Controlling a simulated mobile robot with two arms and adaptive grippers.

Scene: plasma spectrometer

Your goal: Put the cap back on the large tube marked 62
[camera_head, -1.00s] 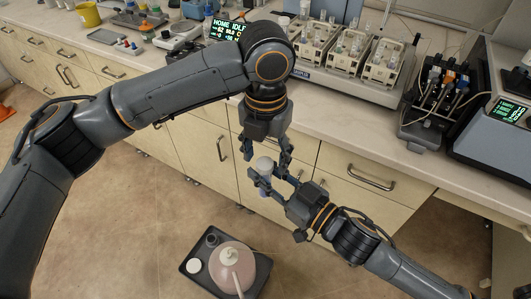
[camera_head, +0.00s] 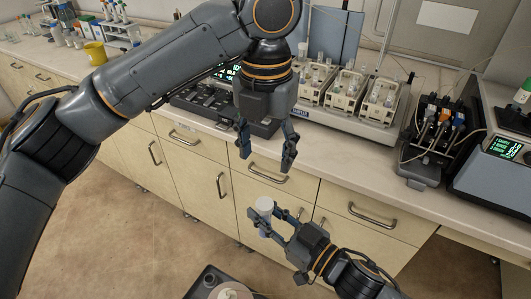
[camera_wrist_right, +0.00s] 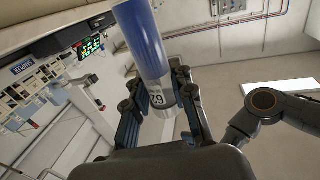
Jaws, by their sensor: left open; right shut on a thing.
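My right gripper (camera_head: 279,222) is shut on a large tube (camera_head: 265,222), held upright in front of the cabinets. The tube's top end is whitish. I cannot tell from the head view whether that is a cap. In the right wrist view, the tube (camera_wrist_right: 143,40) stands upside down in the picture, with blue contents and a label (camera_wrist_right: 156,97) that reads as an inverted 62. Its pale end lies between the fingers, partly hidden by the gripper body. My left gripper (camera_head: 267,160) is open and empty, pointing down above the tube and apart from it. No separate loose cap can be made out.
The counter (camera_head: 420,195) runs behind both grippers, with racks of vials (camera_head: 345,92), a pump unit (camera_head: 430,140) and a screen instrument (camera_head: 500,150). A tray (camera_head: 205,283) with a pale rounded vessel (camera_head: 235,291) shows at the bottom edge. Open floor lies left of it.

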